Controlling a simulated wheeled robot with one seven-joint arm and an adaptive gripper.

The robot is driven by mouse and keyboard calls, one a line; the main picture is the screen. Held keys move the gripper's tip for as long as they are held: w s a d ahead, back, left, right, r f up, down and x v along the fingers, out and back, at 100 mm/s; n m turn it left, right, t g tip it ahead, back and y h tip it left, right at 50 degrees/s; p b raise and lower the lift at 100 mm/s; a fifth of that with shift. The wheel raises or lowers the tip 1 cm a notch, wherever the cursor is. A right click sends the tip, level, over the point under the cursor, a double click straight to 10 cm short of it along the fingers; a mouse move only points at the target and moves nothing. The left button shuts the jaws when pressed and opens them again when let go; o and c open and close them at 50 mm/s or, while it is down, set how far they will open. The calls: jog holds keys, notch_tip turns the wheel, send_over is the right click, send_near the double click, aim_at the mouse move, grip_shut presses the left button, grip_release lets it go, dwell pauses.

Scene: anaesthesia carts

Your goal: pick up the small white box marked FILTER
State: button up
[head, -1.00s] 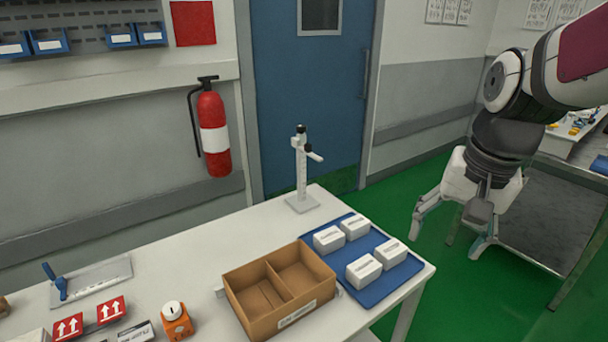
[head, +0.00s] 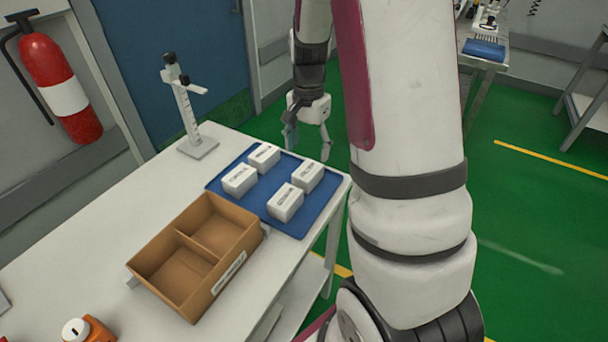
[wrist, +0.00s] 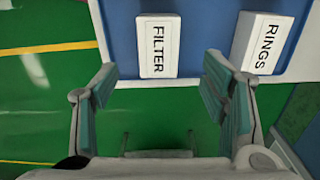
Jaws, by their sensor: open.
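The small white box marked FILTER (wrist: 157,48) lies on the blue mat (wrist: 205,25) in the wrist view, near the mat's edge. In the head view its label is too small to read; by layout it seems to be the right-hand box (head: 308,176). My gripper (head: 308,146) is open and empty, fingers pointing down, just beyond the table's far right edge. In the wrist view my gripper (wrist: 160,70) has its fingers spread, with the FILTER box ahead and between their lines. I see no contact.
Two other white boxes share the mat. A divided cardboard box (head: 192,258) and a stand (head: 186,110) are on the table (head: 90,225). Green floor lies beyond its right edge.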

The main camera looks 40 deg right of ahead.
aim_at(308, 169)
notch_tip(308, 169, down, 8)
jog(key=shift+s+a+f, duration=0.1)
dwell(0.4)
jog(key=shift+c, duration=0.3)
jog(key=c, duration=1.3)
